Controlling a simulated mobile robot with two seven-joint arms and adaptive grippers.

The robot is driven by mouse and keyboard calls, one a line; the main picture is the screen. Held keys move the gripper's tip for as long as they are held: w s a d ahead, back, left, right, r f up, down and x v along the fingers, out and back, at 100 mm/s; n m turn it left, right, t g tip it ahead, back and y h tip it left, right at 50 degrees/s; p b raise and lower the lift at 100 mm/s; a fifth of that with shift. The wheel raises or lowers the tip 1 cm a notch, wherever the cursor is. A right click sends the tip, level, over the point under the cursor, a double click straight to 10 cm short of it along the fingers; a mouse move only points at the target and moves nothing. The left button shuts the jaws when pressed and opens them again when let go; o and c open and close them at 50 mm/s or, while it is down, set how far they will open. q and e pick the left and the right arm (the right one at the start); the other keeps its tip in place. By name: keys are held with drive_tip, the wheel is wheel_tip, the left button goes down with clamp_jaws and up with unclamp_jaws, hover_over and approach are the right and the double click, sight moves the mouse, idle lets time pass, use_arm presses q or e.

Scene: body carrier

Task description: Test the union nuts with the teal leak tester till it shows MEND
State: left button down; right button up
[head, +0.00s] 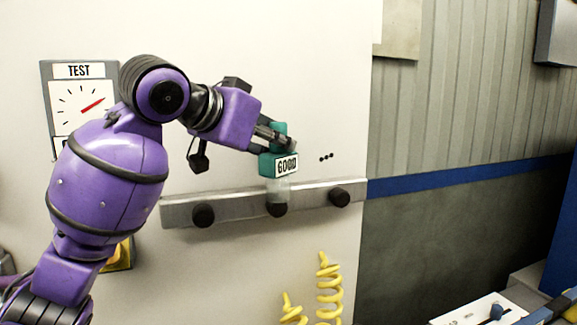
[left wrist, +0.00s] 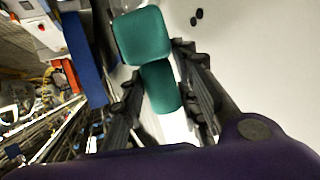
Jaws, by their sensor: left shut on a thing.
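The teal leak tester (head: 266,163) is in my left gripper (head: 279,138), which is shut on its handle. The tester's display reads GOOD. A pale, see-through tip (head: 278,190) points down from it to the middle union nut (head: 276,210), seeming to meet its top; exact contact is hard to tell. The left nut (head: 203,214) and right nut (head: 340,197) stand clear on the same grey rail (head: 240,203). In the left wrist view the tester's teal body (left wrist: 142,36) shows beyond the fingers. My right gripper is out of view.
A TEST gauge (head: 82,105) with a red needle hangs on the pale wall panel at left, partly behind my left arm. Yellow coiled hoses (head: 329,285) rise below the rail. Free wall lies right of the tester.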

use_arm(q)
drive_tip(key=shift+r, duration=0.1)
idle(0.3)
drive_tip(key=shift+r, duration=3.45)
